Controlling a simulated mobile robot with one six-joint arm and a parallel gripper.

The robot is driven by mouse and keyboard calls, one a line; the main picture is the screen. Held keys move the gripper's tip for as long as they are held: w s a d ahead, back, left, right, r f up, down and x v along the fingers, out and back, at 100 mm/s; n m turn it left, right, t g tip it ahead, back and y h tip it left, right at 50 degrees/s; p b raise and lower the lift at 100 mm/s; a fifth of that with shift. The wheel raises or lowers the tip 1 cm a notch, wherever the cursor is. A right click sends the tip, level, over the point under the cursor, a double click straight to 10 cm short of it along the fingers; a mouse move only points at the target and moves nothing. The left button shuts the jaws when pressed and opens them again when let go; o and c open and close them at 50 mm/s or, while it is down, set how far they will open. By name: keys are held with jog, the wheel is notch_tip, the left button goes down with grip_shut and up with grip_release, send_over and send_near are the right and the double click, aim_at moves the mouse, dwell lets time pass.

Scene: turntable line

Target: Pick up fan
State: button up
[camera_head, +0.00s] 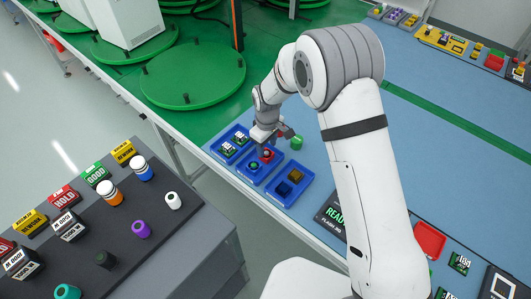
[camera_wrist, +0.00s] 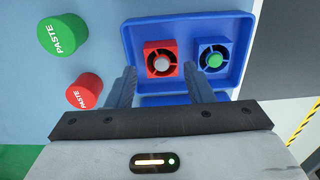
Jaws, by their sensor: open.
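Two fans lie in a blue tray (camera_wrist: 226,28) in the wrist view. The red fan (camera_wrist: 160,62) has a pale hub, and the blue fan (camera_wrist: 213,58) beside it has a green hub. My gripper (camera_wrist: 161,82) is open and empty. Its two fingers point toward the tray, with the red fan lying between and just beyond the fingertips; I cannot tell the height left between them. In the head view my gripper (camera_head: 266,137) is over this tray, close to the red fan (camera_head: 268,155). The blue fan (camera_head: 254,166) sits nearer the table's edge.
A green paste pot (camera_wrist: 63,36) and a red paste pot (camera_wrist: 84,92) stand left of the tray in the wrist view. Neighbouring blue trays hold circuit boards (camera_head: 228,149) and dark blue and brown blocks (camera_head: 294,174). A green turntable (camera_head: 193,75) lies behind.

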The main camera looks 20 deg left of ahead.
aim_at(267, 152)
notch_tip(267, 152, down, 3)
jog(key=shift+a+f+p, duration=0.1)
jog(key=shift+f+p, duration=0.05)
jog(key=shift+p, duration=0.15)
jog(key=c, duration=0.8)
